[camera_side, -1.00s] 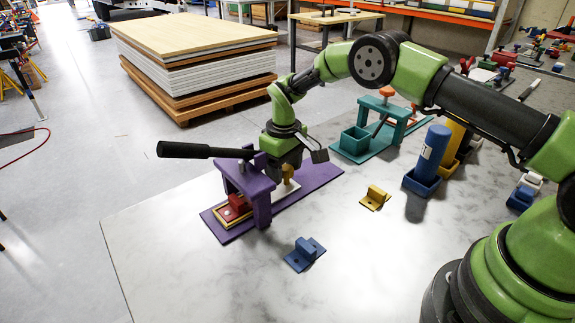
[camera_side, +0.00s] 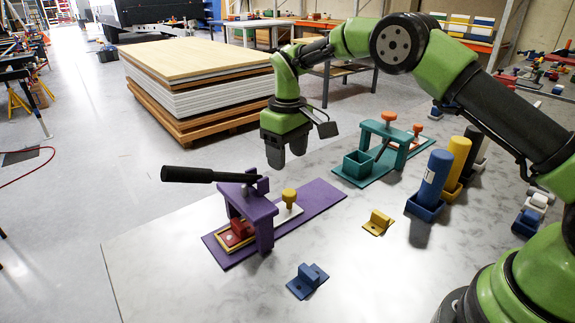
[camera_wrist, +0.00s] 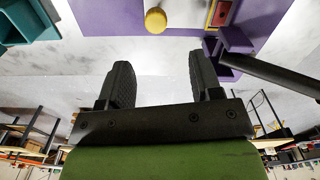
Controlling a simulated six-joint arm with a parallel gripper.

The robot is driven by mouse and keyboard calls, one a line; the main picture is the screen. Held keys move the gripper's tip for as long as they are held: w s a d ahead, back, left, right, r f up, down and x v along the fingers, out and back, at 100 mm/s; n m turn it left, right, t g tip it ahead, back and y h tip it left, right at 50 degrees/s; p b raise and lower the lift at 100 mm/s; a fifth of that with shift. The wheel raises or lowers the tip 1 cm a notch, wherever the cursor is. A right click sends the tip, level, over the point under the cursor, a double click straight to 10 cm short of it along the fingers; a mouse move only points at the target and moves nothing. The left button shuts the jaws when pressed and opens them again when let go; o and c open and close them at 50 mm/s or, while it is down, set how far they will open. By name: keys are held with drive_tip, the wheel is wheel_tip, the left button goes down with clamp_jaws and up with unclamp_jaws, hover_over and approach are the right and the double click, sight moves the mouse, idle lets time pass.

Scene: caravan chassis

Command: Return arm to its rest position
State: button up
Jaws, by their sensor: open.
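My gripper (camera_side: 287,143) is raised above the back of the purple press fixture (camera_side: 262,217) in the side view. Its two dark fingers stand apart with nothing between them; in the wrist view my gripper (camera_wrist: 163,85) also shows them apart and empty. The fixture has a long black lever handle (camera_side: 200,175). A red block (camera_side: 242,228) sits in a yellow frame (camera_side: 228,241) under its frame. A yellow knob (camera_side: 289,195) on a white piece stands behind it, apart from my fingers; the yellow knob also shows in the wrist view (camera_wrist: 155,20).
A teal fixture (camera_side: 385,150) stands right of my gripper. Blue (camera_side: 436,175) and yellow cylinders stand in holders near my arm. A yellow bracket (camera_side: 378,222) and a blue bracket (camera_side: 307,280) lie on the marble-look table (camera_side: 180,270). A stack of boards (camera_side: 195,85) stands behind.

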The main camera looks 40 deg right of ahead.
drive_tip(key=s+r+m+t+y, duration=0.1)
drive_tip(key=s+r+t, duration=0.1)
drive_tip(key=s+r, duration=0.55)
drive_tip(key=s+r+m+t, duration=0.15)
drive_tip(key=s+r, duration=0.25)
drive_tip(key=r, duration=0.6)
drive_tip(key=s+m+t+y, duration=0.1)
drive_tip(key=s+m+t, duration=0.2)
drive_tip(key=s, duration=1.4)
drive_tip(key=shift+d+m+t, duration=0.2)
drive_tip(key=shift+m+t, duration=0.15)
